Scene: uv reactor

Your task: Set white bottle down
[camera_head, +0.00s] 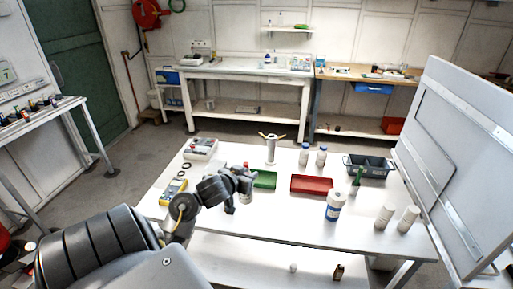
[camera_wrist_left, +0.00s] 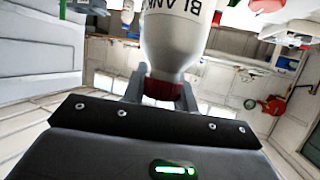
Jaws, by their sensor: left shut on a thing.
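My left gripper (camera_head: 242,180) is over the white table (camera_head: 285,220), left of its middle. It also shows in the left wrist view (camera_wrist_left: 162,92), its two fingers shut on the red cap of a white bottle (camera_wrist_left: 175,38). Black lettering reading "BLANK" shows on the bottle. In the head view the bottle is mostly hidden by my gripper, and a bit of red shows above it. I cannot tell whether the bottle's base touches the table. My right gripper is not in view.
A green tray (camera_head: 265,180) and a red tray (camera_head: 312,185) lie close by. The table's front middle is bare.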

